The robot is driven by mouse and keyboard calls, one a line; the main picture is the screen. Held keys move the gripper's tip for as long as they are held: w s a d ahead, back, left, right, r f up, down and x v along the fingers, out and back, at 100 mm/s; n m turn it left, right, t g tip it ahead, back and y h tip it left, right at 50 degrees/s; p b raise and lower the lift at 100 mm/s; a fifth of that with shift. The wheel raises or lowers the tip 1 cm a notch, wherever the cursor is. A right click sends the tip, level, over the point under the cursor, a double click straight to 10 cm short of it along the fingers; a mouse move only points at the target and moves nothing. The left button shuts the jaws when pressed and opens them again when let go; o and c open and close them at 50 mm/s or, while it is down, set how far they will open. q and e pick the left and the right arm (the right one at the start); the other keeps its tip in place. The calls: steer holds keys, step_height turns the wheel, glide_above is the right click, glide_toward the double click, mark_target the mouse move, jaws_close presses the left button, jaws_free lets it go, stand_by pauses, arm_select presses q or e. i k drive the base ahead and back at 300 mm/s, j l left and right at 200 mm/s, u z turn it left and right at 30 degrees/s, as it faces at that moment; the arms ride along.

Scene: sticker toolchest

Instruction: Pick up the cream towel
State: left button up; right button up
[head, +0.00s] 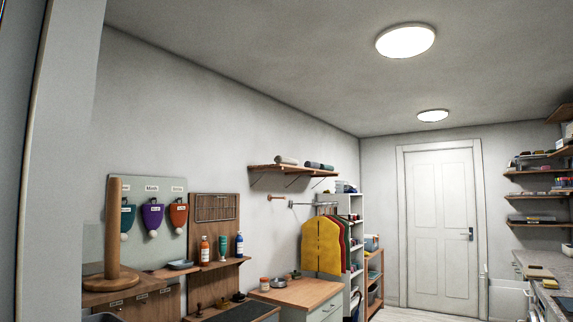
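A pale, cream-coloured roll (286,160) lies at the left end of a high wooden wall shelf (300,170). It looks like a rolled towel, but it is too small to be sure. Darker grey-green rolls (314,165) lie to its right on the same shelf. Neither of my grippers is in view.
Below the shelf, a yellow garment (322,246) hangs in front of a white shelf unit (350,208). A wooden-topped cabinet (296,293) stands below the shelf. A wooden upright post (113,230) stands at the left. A white door (440,230) is at the back.

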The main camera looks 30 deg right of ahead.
mark_target(278, 159)
steer(key=i+l, duration=1.35)
steer(key=l+z, duration=0.05)
